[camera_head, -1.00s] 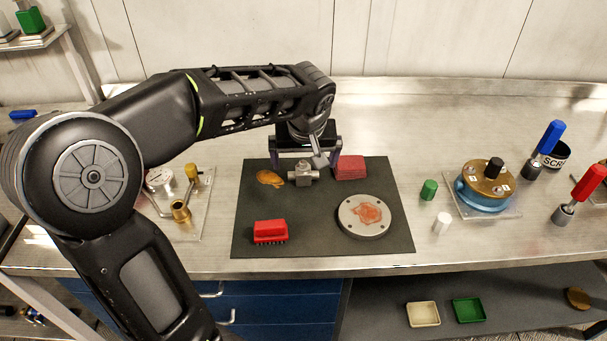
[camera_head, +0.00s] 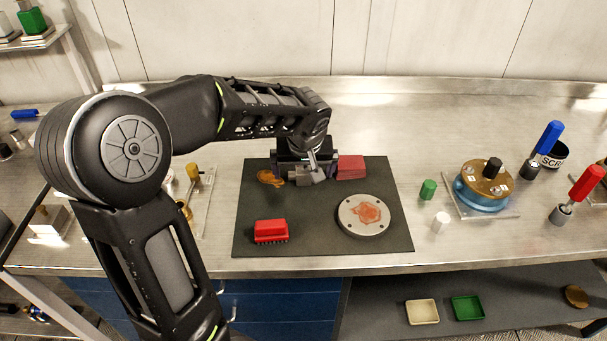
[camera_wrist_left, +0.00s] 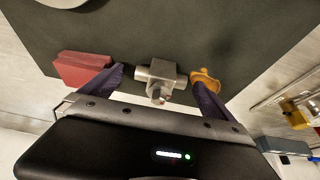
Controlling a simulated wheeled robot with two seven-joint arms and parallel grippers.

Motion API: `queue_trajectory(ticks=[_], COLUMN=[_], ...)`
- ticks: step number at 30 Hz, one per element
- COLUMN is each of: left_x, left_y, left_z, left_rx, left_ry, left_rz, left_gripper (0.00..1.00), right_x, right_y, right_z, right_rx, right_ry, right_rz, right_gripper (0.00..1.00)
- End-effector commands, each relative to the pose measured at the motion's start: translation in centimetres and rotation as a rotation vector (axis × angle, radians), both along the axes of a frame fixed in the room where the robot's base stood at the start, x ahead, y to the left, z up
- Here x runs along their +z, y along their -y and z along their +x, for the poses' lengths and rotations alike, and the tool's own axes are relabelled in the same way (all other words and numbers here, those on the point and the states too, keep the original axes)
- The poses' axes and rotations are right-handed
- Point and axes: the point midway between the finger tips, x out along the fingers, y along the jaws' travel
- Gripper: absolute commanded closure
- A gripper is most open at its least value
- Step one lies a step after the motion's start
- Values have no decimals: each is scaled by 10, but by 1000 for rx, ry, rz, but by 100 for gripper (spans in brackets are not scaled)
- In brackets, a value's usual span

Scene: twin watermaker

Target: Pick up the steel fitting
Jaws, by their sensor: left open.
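The steel fitting (camera_wrist_left: 158,78) is a grey tee-shaped piece lying on the dark mat (camera_head: 320,240). In the wrist view it sits between the two purple fingers of my left gripper (camera_wrist_left: 160,84), which are open on either side of it. I cannot tell whether either finger touches it. In the head view my left gripper (camera_head: 305,172) is low over the back of the mat, and the fitting (camera_head: 306,179) is largely hidden under it. My right gripper is not in view.
A red block (camera_head: 350,167) is close to one finger and an orange-brown lump (camera_head: 269,177) close to the other. A red brush (camera_head: 270,231) and a round steel flange (camera_head: 366,215) lie nearer the front. The mat's middle is clear.

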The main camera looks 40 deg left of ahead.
Motion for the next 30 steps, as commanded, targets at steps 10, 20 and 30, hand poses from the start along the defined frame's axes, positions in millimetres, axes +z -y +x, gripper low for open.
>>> queue_trajectory(ticks=[10, 20, 30], left_x=[0, 0, 0], left_y=[0, 0, 0], left_z=[0, 0, 0], left_rx=[0, 0, 0], left_ry=[0, 0, 0], left_rz=[0, 0, 0], left_gripper=[8, 35, 63], right_x=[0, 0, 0], right_y=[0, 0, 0], right_z=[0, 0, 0], right_rx=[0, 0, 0], right_ry=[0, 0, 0], right_rz=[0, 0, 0], right_gripper=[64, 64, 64])
